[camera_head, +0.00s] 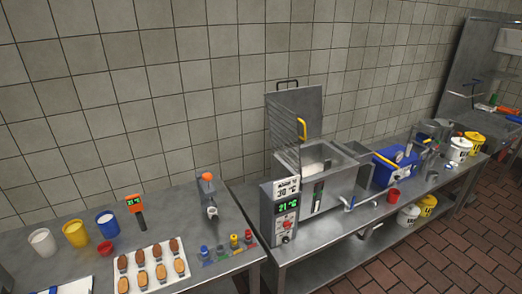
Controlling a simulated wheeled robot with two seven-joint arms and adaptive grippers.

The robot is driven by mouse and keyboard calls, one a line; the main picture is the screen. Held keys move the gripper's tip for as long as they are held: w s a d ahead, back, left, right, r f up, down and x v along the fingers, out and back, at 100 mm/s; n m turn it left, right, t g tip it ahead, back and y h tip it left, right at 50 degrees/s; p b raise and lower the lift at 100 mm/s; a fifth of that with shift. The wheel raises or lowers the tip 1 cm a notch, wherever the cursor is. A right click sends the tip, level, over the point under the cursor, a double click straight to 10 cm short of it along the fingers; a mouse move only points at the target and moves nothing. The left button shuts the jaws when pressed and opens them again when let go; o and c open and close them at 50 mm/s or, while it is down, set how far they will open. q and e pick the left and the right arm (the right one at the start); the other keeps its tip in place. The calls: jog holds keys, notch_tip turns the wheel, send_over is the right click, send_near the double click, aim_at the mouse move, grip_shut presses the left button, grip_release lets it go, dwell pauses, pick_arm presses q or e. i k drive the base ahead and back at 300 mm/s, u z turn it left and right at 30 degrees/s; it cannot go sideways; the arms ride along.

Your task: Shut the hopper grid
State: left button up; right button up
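The hopper (347,176) is a steel box on the counter right of centre, with some pale stuff inside. Its wire grid (283,128) stands raised at the left side of the opening, tilted up steeply. A yellow handle (302,128) is at the grid's right edge. A steel lid (312,105) with a dark handle stands upright behind the grid, against the wall side. A control box (286,213) with a green display is at the hopper's front left. Neither of my grippers is in view.
A left table holds a tray of cookies (139,262), several cups and an orange thermometer (136,212). A narrow gap separates the tables.

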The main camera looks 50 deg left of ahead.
aim_at(298, 119)
jog(key=u, duration=1.25)
jog(key=k, duration=0.3)
jog(key=u, duration=0.55)
jog(key=i, duration=0.85)
jog(key=u, duration=0.55)
